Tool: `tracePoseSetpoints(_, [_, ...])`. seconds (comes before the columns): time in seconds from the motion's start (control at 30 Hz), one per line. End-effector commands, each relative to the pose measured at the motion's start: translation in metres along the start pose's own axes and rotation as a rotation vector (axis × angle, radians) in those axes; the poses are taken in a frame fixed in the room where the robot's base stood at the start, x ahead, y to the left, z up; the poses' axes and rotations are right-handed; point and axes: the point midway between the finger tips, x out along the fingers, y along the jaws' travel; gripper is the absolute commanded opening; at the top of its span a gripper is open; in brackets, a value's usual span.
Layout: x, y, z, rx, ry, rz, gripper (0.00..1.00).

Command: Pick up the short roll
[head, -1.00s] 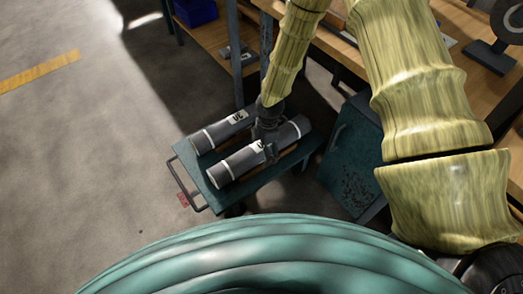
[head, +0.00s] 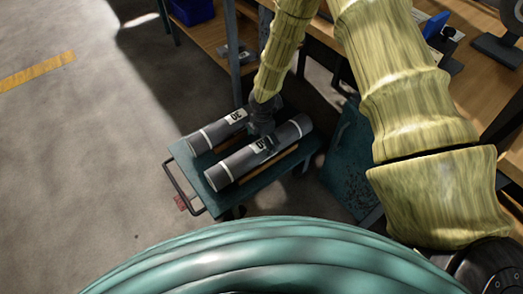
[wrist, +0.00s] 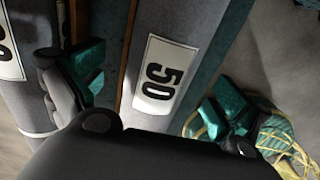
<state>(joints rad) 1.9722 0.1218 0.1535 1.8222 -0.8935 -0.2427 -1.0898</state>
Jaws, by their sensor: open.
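Two grey rolls with white bands and number labels lie side by side on a teal cart (head: 222,206). The front roll (head: 239,166) carries a label that reads 50 in the wrist view, where the roll (wrist: 185,25) runs between my fingers. The rear roll (head: 206,138) also shows at the left of the wrist view (wrist: 35,95); my arm and gripper hide its far end, so I cannot compare lengths surely. My gripper (head: 264,142) points down over the front roll, open, one finger on each side. In the wrist view my gripper (wrist: 155,95) has its left finger between the rolls.
A wooden workbench (head: 486,95) stands right of the cart, with a blue bin (head: 192,11) on a shelf at the back. A teal cabinet (head: 348,160) stands close to the cart's right end. Floor left of the cart is clear.

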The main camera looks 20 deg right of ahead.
Motion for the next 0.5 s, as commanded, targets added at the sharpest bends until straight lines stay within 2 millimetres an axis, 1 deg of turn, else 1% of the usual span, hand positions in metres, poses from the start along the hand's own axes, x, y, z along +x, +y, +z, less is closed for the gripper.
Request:
tracePoseSetpoints(0.2, [0.029,-0.003,-0.006,-0.004,-0.001,-0.003,1.0])
tracePoseSetpoints(0.3, [0.041,-0.003,-0.006,-0.003,-0.001,-0.001,1.0])
tracePoseSetpoints(0.4, [0.047,-0.002,-0.006,-0.003,-0.001,-0.001,1.0])
tracePoseSetpoints(0.5, [0.047,-0.002,-0.006,-0.003,-0.001,-0.001,1.0])
